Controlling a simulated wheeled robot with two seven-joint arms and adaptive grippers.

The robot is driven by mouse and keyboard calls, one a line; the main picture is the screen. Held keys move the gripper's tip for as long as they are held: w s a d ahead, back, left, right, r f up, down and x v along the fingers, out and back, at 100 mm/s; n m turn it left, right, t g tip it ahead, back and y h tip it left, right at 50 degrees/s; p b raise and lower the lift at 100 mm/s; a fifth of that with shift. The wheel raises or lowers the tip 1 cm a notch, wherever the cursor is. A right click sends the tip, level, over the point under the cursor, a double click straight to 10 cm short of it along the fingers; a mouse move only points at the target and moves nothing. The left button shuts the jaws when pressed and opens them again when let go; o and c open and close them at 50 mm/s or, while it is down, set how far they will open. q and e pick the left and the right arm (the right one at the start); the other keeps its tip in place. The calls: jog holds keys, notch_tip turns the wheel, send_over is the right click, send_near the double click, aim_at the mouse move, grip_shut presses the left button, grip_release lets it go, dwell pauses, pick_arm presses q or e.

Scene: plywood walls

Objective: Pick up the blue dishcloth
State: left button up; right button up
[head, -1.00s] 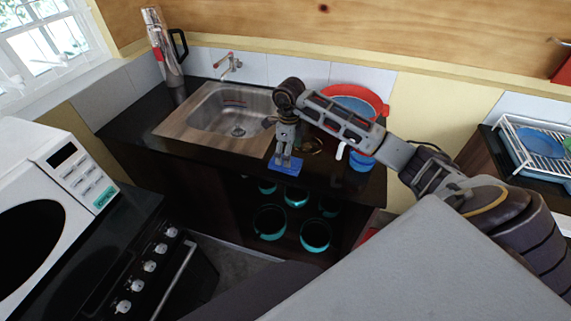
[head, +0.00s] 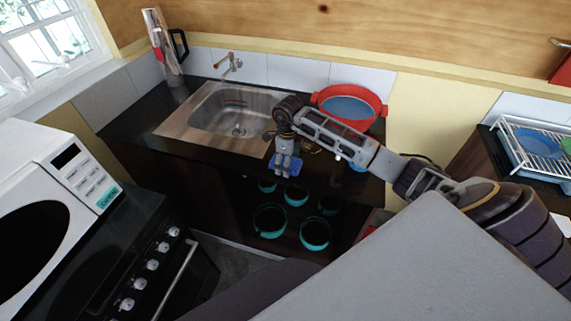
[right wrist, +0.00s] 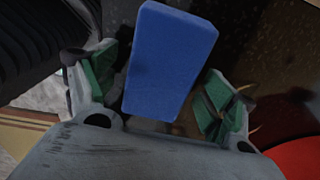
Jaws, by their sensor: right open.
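The blue dishcloth (head: 297,168) is a small flat blue slab on the dark counter near its front edge, right of the sink. My right gripper (head: 286,172) points down over it and hides part of it. In the right wrist view the dishcloth (right wrist: 168,62) lies between the two green-padded fingers (right wrist: 160,92), which are spread apart. Dark gaps show on both sides of the cloth, so the fingers do not appear to grip it. My left gripper is not in view.
The sink (head: 235,112) is left of my right gripper. A red colander-like bowl (head: 378,103) stands behind my forearm. Teal-rimmed pots (head: 316,234) sit on shelves below the counter. A white microwave (head: 55,190) is at the left.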

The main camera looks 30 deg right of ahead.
jog(key=c, duration=1.1)
jog(key=shift+r, duration=0.1)
jog(key=shift+r+b, duration=0.85)
jog(key=shift+r, duration=4.05)
jog(key=o, duration=0.5)
jog(key=c, duration=0.4)
